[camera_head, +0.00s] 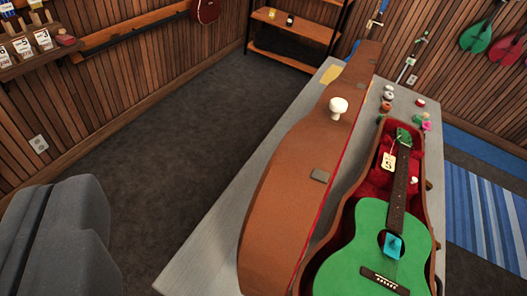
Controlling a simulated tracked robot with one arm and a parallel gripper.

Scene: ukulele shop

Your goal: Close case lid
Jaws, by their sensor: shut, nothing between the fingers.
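The brown instrument case (433,180) lies open on a grey table. Its lid (290,180) stands raised along the left side of the case, its brown outer side facing me. A white knob (338,106) sticks out from the lid's upper part. A grey metal fitting (319,175) is on the lid lower down. The near end of the case is cut off. My gripper is not in view.
The grey table (210,225) has small jars and coloured bits (387,96) beyond the case. Grey padded furniture (75,225) stands at lower left. Dark floor (160,130) is open left of the table. A shelf (295,30) stands at the back.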

